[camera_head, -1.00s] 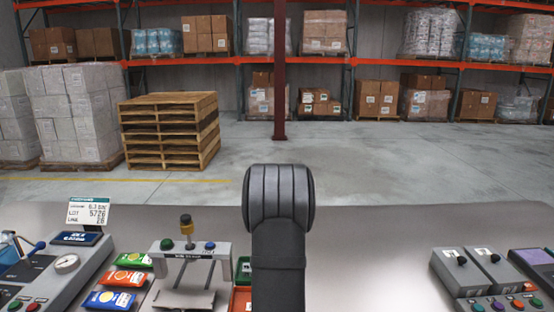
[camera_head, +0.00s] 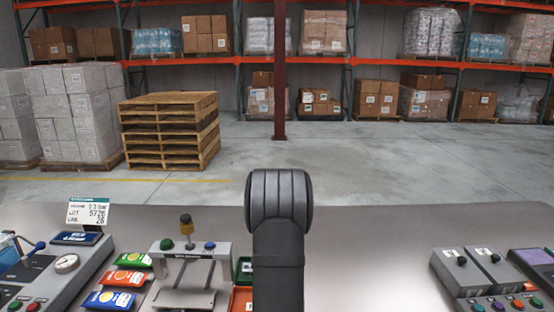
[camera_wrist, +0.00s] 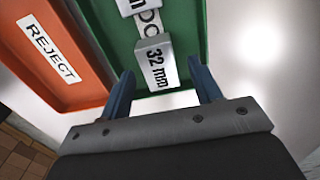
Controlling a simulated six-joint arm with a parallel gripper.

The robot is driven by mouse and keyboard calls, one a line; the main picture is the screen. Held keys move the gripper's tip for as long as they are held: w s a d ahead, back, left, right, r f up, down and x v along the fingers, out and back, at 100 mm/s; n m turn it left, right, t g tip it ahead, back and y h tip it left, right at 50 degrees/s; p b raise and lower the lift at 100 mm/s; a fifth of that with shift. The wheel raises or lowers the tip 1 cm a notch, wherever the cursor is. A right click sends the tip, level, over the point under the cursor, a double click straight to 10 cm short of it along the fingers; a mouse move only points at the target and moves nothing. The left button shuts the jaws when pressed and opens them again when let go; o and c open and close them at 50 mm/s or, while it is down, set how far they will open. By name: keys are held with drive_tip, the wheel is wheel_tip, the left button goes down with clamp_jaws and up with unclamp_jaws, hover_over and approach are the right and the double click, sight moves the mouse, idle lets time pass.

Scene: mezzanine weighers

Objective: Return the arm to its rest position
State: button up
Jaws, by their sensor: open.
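In the head view my arm (camera_head: 278,230) rises in the middle of the picture, and its gripper end is out of sight there. In the wrist view my gripper (camera_wrist: 163,82) shows two blue fingers standing well apart. It is open, with nothing held between the fingers. Beyond the fingertips a grey block marked "32 mm" (camera_wrist: 155,63) lies in a green tray (camera_wrist: 193,25). I cannot tell the exact height of the fingers above the tray.
An orange tray marked "REJECT" (camera_wrist: 80,85) lies beside the green one. In the head view, a grey press-like stand (camera_head: 188,272), several coloured packets (camera_head: 124,278) and a gauge panel (camera_head: 67,264) are at left. Control boxes (camera_head: 480,268) are at right.

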wheel_tip(320, 180, up, 2)
drive_tip(key=shift+r, duration=0.1)
drive_tip(key=s+d+r, duration=0.6)
drive_tip(key=d+r, duration=0.1)
drive_tip(key=d, duration=0.3)
drive_tip(key=s+a+r+n, duration=0.15)
drive_tip(key=s+a, duration=0.25)
drive_tip(key=a, duration=0.9)
drive_tip(key=s+a+r+n, duration=0.1)
drive_tip(key=s+a+n, duration=0.15)
drive_tip(key=a, duration=0.95)
drive_tip(key=shift+m, duration=0.3)
drive_tip(key=a+f, duration=0.1)
drive_tip(key=a, duration=0.2)
drive_tip(key=a+f, duration=0.2)
drive_tip(key=a, duration=0.1)
drive_tip(key=a+f, duration=0.2)
drive_tip(key=a, duration=0.1)
drive_tip(key=shift+s, duration=0.35)
drive_tip(key=shift+a+f, duration=0.25)
drive_tip(key=shift+a, duration=0.3)
